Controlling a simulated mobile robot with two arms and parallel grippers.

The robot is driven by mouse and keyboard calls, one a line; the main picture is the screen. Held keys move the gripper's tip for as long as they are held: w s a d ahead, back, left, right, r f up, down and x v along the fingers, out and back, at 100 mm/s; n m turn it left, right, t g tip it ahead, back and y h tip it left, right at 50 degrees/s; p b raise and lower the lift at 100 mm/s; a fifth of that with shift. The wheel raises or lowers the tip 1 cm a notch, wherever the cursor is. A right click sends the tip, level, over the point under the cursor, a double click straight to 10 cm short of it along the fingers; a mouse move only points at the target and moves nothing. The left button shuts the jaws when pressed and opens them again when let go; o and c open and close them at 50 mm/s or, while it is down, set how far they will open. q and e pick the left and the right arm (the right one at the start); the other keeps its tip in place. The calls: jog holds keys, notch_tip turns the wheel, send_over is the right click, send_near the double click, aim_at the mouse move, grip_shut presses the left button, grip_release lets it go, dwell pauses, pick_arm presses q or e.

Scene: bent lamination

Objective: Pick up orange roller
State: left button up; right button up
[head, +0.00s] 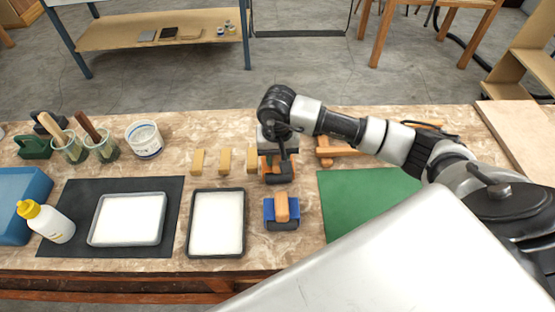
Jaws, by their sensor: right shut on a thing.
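My right gripper (280,168) reaches down from above at the middle of the bench. It is shut on the orange roller (264,163), which is mostly hidden behind the dark fingers. Only small orange patches of the roller show beside them. I cannot tell whether the roller touches the bench. My left gripper is not in view.
A blue block with an orange top (282,207) stands just in front of the gripper. Several tan blocks (224,160) stand to its left. A white-filled tray (216,223) lies front left, a green mat (365,200) to the right. A wooden item (332,148) lies behind the mat.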

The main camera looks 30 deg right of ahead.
jog(key=shift+r, duration=0.1)
jog(key=shift+w+r, duration=0.1)
jog(key=shift+r, duration=0.5)
notch_tip(320, 180, up, 3)
jog(key=shift+b, duration=0.75)
jog(key=s+a+r+b, duration=0.1)
jog(key=s+a+r, duration=0.1)
jog(key=s, duration=0.3)
jog(key=s+a+r, duration=0.2)
jog(key=s+r, duration=0.2)
jog(key=s, duration=0.2)
jog(key=shift+r+b, duration=0.35)
jog(key=shift+b, duration=0.05)
